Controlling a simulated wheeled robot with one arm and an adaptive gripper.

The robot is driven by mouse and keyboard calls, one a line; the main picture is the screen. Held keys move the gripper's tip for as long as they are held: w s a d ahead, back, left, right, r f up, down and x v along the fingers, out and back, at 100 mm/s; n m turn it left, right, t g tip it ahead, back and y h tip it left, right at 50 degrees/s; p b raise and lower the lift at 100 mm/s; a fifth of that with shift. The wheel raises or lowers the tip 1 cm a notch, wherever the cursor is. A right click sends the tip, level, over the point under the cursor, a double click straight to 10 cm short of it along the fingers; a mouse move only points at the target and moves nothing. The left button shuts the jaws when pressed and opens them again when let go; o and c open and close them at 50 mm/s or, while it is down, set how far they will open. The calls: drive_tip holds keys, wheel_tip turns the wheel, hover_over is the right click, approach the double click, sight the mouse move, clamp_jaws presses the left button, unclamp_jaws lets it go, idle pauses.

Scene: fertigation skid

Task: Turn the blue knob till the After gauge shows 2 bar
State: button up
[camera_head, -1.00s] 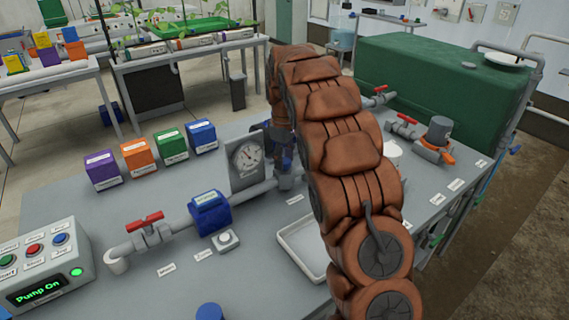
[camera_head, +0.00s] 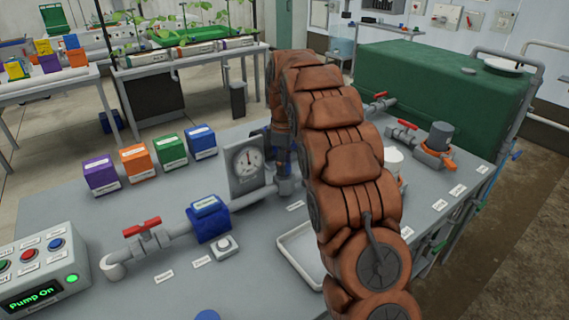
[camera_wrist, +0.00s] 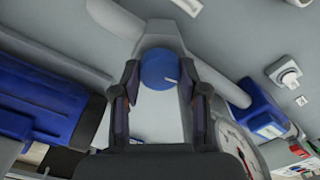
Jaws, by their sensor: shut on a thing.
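The blue knob (camera_wrist: 159,69) sits between the fingers of my gripper (camera_wrist: 160,77) in the wrist view, with a white mark pointing to the right. My gripper is shut on the knob. In the head view my arm hides the knob and fingertips. The round white gauge (camera_head: 248,160) stands on a grey plate left of my arm. Its needle points about straight up; its numbers and label are too small to read. Part of its dial also shows at the lower right of the wrist view (camera_wrist: 236,146).
A pipe with a red-handled valve (camera_head: 141,228) and a blue block (camera_head: 208,219) runs left of the gauge. A white tray (camera_head: 290,258) lies in front of my arm. The control box (camera_head: 40,272) reads "Pump On". Several coloured boxes (camera_head: 169,150) stand behind the pipe.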

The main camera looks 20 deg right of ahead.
drive_tip(key=o, duration=1.1)
drive_tip(key=shift+o, duration=0.2)
drive_tip(key=shift+r, duration=3.75)
